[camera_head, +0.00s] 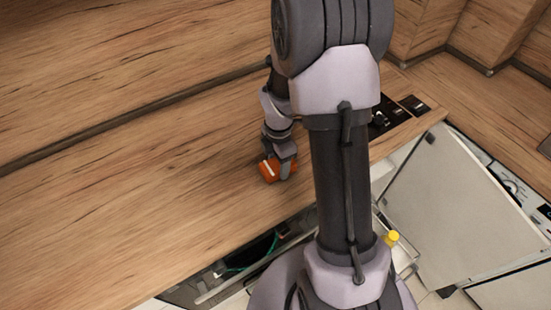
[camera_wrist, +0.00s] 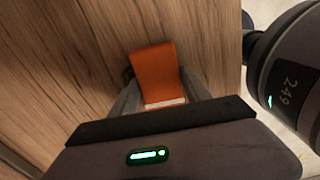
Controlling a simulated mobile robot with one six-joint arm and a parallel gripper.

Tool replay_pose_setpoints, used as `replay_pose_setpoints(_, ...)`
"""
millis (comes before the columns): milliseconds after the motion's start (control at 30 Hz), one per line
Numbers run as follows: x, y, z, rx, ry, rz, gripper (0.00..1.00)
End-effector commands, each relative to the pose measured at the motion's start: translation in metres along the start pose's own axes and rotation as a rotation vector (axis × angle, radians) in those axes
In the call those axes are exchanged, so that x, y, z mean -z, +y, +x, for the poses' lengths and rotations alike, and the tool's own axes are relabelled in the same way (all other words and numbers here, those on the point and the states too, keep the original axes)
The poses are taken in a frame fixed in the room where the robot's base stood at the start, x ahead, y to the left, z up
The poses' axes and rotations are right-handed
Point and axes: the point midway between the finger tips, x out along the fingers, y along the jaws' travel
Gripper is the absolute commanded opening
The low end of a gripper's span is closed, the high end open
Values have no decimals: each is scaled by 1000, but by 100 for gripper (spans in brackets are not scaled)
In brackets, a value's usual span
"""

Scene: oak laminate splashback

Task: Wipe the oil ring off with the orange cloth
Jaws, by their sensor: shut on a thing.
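The orange cloth (camera_head: 268,170) is at the wooden counter, with a pale stripe showing on it. My gripper (camera_head: 279,165) is shut on it, low over the counter near its front edge. In the wrist view the orange cloth (camera_wrist: 154,72) sits between the two grey fingers of my gripper (camera_wrist: 160,95), with a whitish strip at its near end. I cannot tell whether the cloth touches the counter. No oil ring can be made out in either view; the cloth, gripper or arm may hide it.
The wooden counter (camera_head: 120,190) is clear to the left. A black control panel (camera_head: 385,120) lies behind my arm at the right. Below the front edge are an open drawer or compartment (camera_head: 240,262), a pale panel (camera_head: 440,200) and a small yellow-topped item (camera_head: 392,237).

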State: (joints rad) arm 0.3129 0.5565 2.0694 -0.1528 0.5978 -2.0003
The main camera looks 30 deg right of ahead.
Motion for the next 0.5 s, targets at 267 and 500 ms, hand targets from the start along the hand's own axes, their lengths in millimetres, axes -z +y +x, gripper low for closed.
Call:
replay_pose_setpoints(267, 0, -9, -1, 0, 0, 0, 23)
replay_pose_setpoints(500, 0, 6, 0, -1, 0, -2, 23)
